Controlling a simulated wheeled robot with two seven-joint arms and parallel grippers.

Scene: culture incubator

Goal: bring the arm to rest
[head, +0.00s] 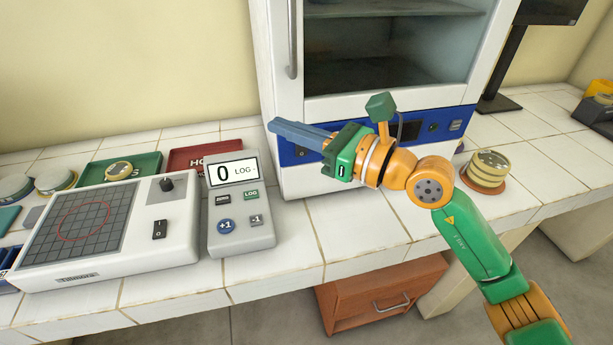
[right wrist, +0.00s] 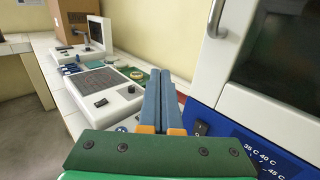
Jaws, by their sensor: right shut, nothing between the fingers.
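My right gripper (head: 299,135) is shut and empty. Its blue fingers point left in front of the incubator's blue control panel (head: 465,118), above the white tiled bench. In the right wrist view the two blue fingers (right wrist: 159,100) lie side by side with nothing between them. My green and orange right arm comes in from the lower right and is bent at the wrist. My left gripper is in neither view.
The incubator (head: 271,70) has a closed glass door. A counter (head: 238,200) reading 0 and a gridded colony device (head: 130,250) stand left. Green (head: 148,165) and red (head: 190,160) trays lie behind them. Stacked dishes (head: 487,167) stand right. Bench in front of the incubator is clear.

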